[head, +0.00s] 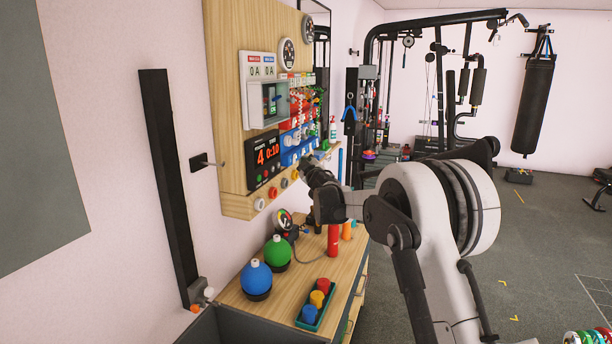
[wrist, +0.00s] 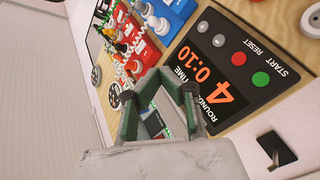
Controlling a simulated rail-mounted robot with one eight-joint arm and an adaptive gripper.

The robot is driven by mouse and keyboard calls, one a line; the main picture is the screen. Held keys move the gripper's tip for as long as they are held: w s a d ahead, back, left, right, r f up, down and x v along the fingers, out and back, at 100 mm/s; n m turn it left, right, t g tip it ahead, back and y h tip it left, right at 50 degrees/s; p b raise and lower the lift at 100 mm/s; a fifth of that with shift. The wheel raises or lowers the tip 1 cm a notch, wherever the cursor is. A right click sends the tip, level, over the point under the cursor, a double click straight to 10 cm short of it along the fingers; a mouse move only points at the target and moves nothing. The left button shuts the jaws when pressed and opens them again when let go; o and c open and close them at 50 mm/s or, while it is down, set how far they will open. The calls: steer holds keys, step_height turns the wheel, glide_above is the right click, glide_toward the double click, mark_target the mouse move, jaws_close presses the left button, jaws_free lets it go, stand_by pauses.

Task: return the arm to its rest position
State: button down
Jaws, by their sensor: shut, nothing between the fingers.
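My gripper (wrist: 180,80) is shut and empty in the wrist view, its two fingers meeting in front of the wooden wall panel. In the head view my gripper (head: 308,165) is at the end of my grey and white arm, close to the lower right part of that panel. A black timer display (wrist: 206,72) with orange digits is just beyond the fingers in the wrist view. The timer also shows in the head view (head: 264,158). I cannot tell whether the fingertips touch anything on the panel.
Below the panel, a wooden cabinet top (head: 243,300) holds a blue ball (head: 257,279), a green ball (head: 278,251), a red cylinder (head: 333,240) and a green tray (head: 312,322) with coloured pegs. A black post (head: 168,190) stands at left. Open floor (head: 540,240) lies right, beside gym equipment.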

steer(key=s+d+r+m+g+h, duration=0.1)
steer(key=s+d+r+m+h, duration=0.3)
steer(key=s+d, duration=0.45)
steer(key=s+d+r+m+g+h, duration=0.1)
steer(key=s+d+r+m+h, duration=0.1)
steer(key=s+d+r, duration=0.6)
steer(key=s+d+f+m+g+h, duration=0.1)
steer(key=s+d+f+m+g, duration=0.15)
steer(key=s, duration=0.75)
steer(key=s+d+f+m+g, duration=0.15)
steer(key=s+d, duration=0.25)
steer(key=s, duration=0.6)
steer(key=s+f+g, duration=0.1)
steer(key=s+f, duration=0.5)
steer(key=s, duration=0.4)
steer(key=s+f+m+g+y, duration=0.1)
steer(key=s+f, duration=0.4)
steer(key=s, duration=0.6)
steer(key=s+f+g+y, duration=0.1)
steer(key=s+f+g, duration=0.1)
steer(key=s+f, duration=0.4)
steer(key=s, duration=0.4)
steer(key=shift+s+f+m+g, duration=0.3)
steer(key=shift+s+m, duration=0.05)
steer(key=shift+m, duration=0.05)
